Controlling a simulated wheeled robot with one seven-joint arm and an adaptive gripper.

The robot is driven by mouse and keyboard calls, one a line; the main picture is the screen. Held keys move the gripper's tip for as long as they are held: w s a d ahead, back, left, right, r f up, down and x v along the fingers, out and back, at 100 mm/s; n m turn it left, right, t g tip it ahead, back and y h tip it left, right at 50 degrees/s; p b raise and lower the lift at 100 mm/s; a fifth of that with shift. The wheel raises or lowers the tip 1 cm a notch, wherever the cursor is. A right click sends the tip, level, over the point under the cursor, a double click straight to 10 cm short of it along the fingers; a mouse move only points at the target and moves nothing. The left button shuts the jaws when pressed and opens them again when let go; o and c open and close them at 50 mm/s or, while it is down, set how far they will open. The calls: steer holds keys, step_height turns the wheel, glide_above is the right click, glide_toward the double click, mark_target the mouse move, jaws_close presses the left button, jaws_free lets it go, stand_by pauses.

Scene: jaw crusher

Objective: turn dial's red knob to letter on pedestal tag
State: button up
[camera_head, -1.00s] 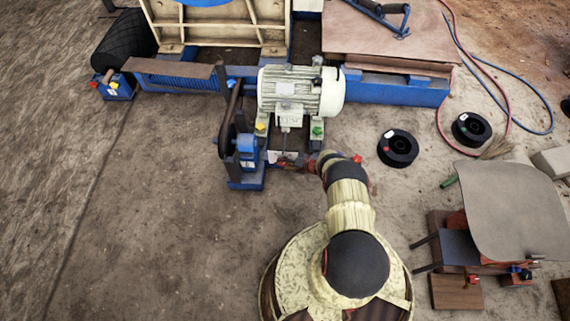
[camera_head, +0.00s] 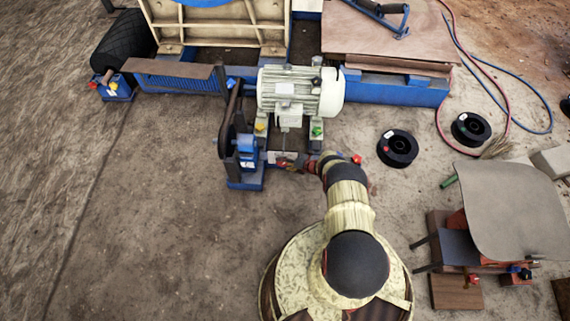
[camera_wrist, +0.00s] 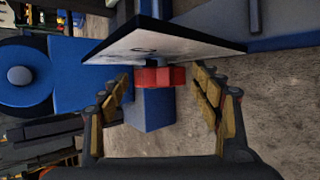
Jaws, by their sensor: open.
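The red knob (camera_wrist: 160,77) shows in the wrist view just under a white-faced dial plate (camera_wrist: 160,48). The plate is seen at a steep angle, and its dark marks are too slanted to read. My gripper (camera_wrist: 160,84) is open, with its yellow-padded fingers on either side of the knob and gaps showing on both sides. In the head view my gripper (camera_head: 290,163) is small beside the blue pedestal (camera_head: 246,180), below the motor. A small pale tag (camera_head: 247,163) shows on the pedestal, its letter too small to read.
A pale motor (camera_head: 300,92) stands just above my gripper. A blue block (camera_wrist: 150,109) lies beyond the knob in the wrist view. Black spools (camera_head: 398,148) and a bench (camera_head: 515,210) are to the right. Floor at left is clear.

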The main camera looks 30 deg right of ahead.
steer(key=v, duration=1.2)
stand_by(0.4)
